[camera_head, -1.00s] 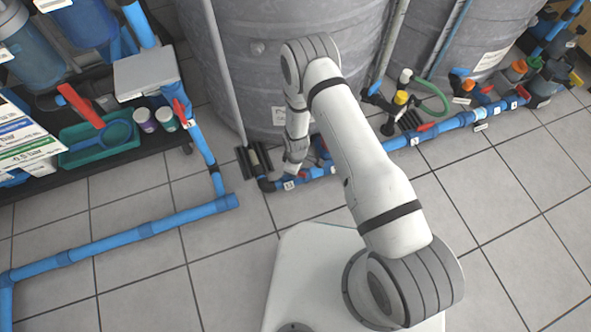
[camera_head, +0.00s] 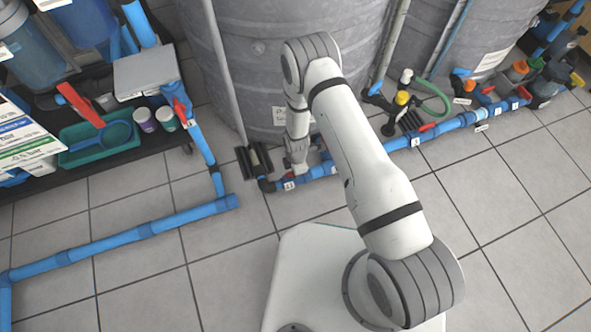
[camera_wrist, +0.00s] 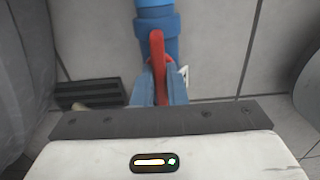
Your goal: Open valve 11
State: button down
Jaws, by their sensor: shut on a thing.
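Valve 11 sits on the low blue pipe in front of the grey tank; its small white tag (camera_head: 289,186) shows in the head view, but the number is too small to read surely. In the wrist view its red handle (camera_wrist: 158,52) stands against the blue pipe (camera_wrist: 155,20). My gripper (camera_wrist: 159,90) has a finger on each side of the handle and is shut on it. In the head view my gripper (camera_head: 297,168) reaches down to the pipe beside the tag, and the handle is mostly hidden there.
The grey tank (camera_head: 270,60) stands close behind my gripper. Black ribbed blocks (camera_head: 253,161) lie left of the pipe end. Other valves with red handles (camera_head: 427,127) sit along the pipe to the right. A shelf with a green tray (camera_head: 85,152) is at left.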

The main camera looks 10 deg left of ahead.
jog(key=shift+s, duration=0.2)
dwell(0.4)
jog(key=c, duration=1.5)
grip_release()
jog(key=shift+w, duration=0.15)
jog(key=shift+o, duration=0.2)
jog(key=shift+r+p, duration=1.55)
jog(key=shift+r, duration=2.3)
